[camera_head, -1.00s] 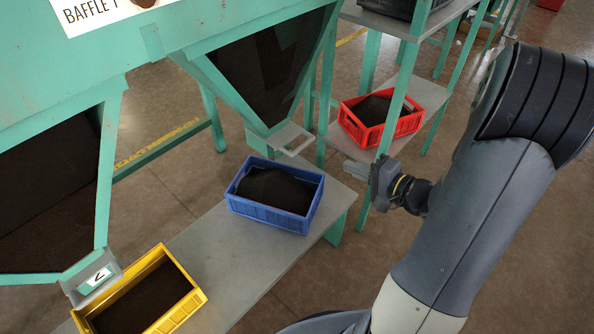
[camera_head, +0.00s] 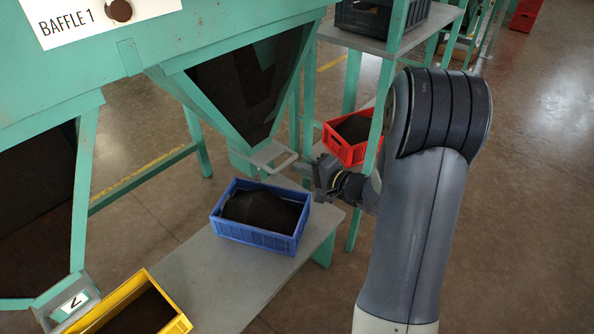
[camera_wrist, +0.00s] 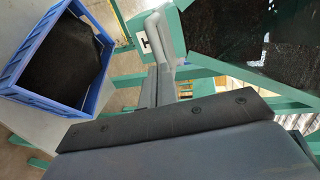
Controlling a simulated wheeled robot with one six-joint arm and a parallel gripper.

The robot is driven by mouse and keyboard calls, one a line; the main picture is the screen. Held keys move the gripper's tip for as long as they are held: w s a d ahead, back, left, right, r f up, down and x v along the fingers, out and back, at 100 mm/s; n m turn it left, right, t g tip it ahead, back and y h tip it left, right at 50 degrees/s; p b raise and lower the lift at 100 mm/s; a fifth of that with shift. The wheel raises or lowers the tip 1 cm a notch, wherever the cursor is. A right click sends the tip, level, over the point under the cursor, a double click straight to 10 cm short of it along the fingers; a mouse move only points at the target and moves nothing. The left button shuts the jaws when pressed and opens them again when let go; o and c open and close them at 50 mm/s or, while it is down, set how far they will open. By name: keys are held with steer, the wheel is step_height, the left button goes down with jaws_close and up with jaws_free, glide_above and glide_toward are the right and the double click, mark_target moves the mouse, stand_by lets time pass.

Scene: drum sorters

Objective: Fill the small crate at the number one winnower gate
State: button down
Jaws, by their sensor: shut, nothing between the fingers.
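A blue crate (camera_head: 232,235) stands on the grey bench under the right hopper spout. A dark heap of grain (camera_head: 262,210) lies in it, rising toward the back, with the rim showing above it. The crate also shows at upper left in the wrist view (camera_wrist: 80,107). The spout's grey gate (camera_head: 272,155) has a handle loop on its right; the wrist view shows a label like a 1 beside it. My gripper (camera_head: 312,172) is shut and empty, just right of the handle. Whether it touches the handle I cannot tell. No falling grain is visible.
A yellow crate (camera_head: 165,292) stands under the left gate, labelled 2 (camera_head: 73,303). A red crate (camera_head: 340,150) with dark contents sits on a shelf behind my gripper. A green post (camera_head: 376,135) stands close to my wrist. The bench (camera_head: 210,275) is bare between crates.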

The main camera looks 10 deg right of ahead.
mark_target(276, 157)
steer(key=shift+x, duration=0.9)
steer(key=shift+w+a+r+p, duration=0.1)
steer(key=shift+w+a+p, duration=0.3)
steer(key=shift+w+p, duration=0.15)
steer(key=shift+w+a+r+p, duration=0.1)
steer(key=shift+w+a+p, duration=0.3)
steer(key=shift+w, duration=0.25)
steer(key=shift+a+r, duration=0.1)
